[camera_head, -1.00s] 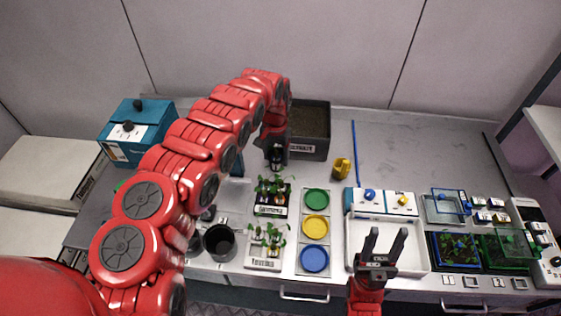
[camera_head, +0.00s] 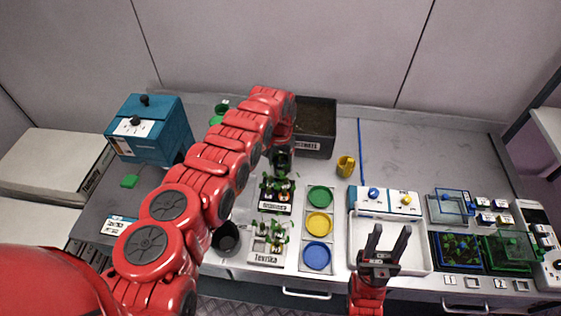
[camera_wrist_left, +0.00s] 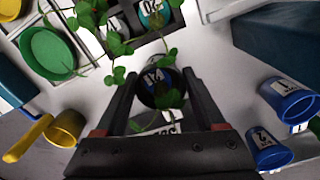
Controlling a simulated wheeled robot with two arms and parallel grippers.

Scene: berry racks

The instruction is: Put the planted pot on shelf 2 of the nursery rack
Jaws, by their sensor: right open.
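My left gripper (camera_head: 283,163) is low over the bench, just behind the rear seedling tray (camera_head: 276,209). In the left wrist view its two fingers (camera_wrist_left: 160,80) stand on either side of a dark planted pot (camera_wrist_left: 153,90) with a white label, and they look shut on it. Green leaves hang in front of the pot and partly hide it. My right gripper (camera_head: 383,243) is open and empty in front of the white tray. I cannot make out the nursery rack or its shelf 2 for certain.
A soil bin (camera_head: 327,146) stands behind the left gripper. A front seedling tray (camera_head: 266,258), a black pot (camera_head: 226,238) and green, yellow and blue dishes (camera_head: 317,256) are nearby. A yellow scoop (camera_head: 345,166) is to the right. A teal box (camera_head: 165,135) stands left. The back right bench is clear.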

